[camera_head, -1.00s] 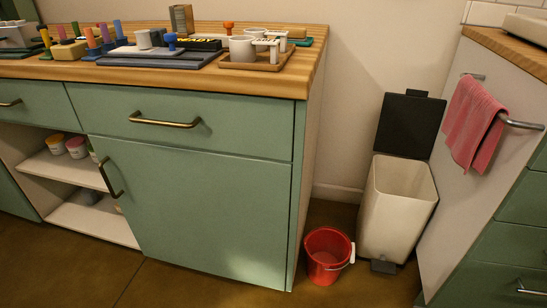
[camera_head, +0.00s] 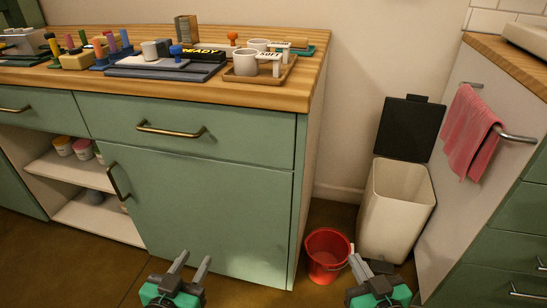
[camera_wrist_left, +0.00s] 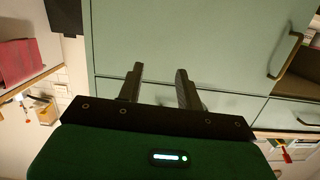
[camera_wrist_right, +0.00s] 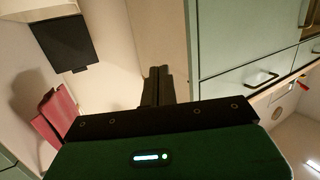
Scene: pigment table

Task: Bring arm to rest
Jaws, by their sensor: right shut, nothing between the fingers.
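My left gripper (camera_head: 188,268) is low in the head view, in front of the green cabinet door (camera_head: 200,205). Its two fingers are apart with nothing between them, as the left wrist view (camera_wrist_left: 158,88) also shows. My right gripper (camera_head: 362,268) is at the bottom of the head view, to the right of the left one and overlapping the foot of the bin. Its fingers are together and empty; the right wrist view (camera_wrist_right: 157,85) shows them closed side by side. Both grippers are in front of the cabinets and below the wooden worktop (camera_head: 200,88).
A red bucket (camera_head: 325,262) and an open white bin (camera_head: 395,215) with a raised black lid (camera_head: 408,128) stand on the floor near my right gripper. A pink towel (camera_head: 470,130) hangs from a rail. Pots, tools and a wooden tray (camera_head: 262,77) crowd the worktop.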

